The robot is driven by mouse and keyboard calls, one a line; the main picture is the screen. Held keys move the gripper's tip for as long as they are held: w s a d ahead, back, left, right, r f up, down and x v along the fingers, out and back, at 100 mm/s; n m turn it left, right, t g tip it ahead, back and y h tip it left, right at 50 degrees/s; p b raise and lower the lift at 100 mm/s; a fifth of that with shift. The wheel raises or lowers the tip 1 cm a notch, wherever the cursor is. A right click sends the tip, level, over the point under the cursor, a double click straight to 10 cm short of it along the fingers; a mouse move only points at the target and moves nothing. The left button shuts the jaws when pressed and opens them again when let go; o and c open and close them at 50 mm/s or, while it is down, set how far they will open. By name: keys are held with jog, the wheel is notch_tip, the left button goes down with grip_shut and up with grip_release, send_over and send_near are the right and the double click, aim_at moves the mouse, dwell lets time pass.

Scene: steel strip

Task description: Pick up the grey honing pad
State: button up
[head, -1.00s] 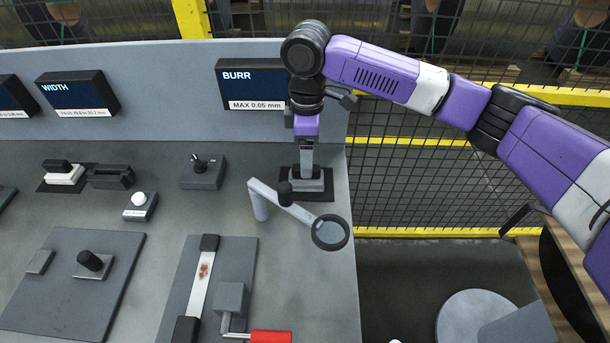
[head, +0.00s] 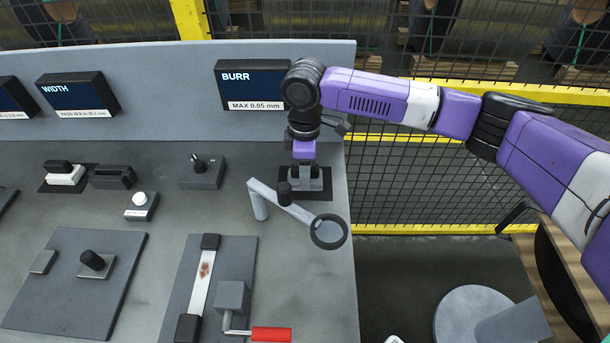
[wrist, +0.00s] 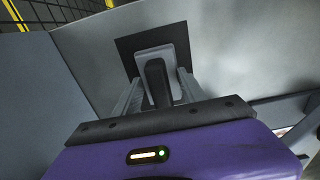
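The grey honing pad (head: 312,184) sits on a black mat (head: 327,193) at the back right of the bench, below the BURR display. In the wrist view the pad (wrist: 153,56) is a light grey block with an upright dark grip (wrist: 157,80). My gripper (head: 305,172) is low over the pad. In the wrist view my gripper (wrist: 158,88) has its fingers apart, one on each side of the dark grip, with gaps showing. The head view hides most of the grip behind my gripper.
A magnifier arm (head: 328,231) stands just in front of the pad. A clamp fixture with a red handle (head: 271,334) is nearer the front. The bench's right edge is close by.

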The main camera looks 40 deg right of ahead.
jog(key=c, duration=0.5)
jog(key=shift+o, duration=0.2)
jog(key=shift+r, duration=0.1)
notch_tip(320, 180, up, 20)
jog(key=b, duration=0.1)
jog(key=shift+b, duration=0.3)
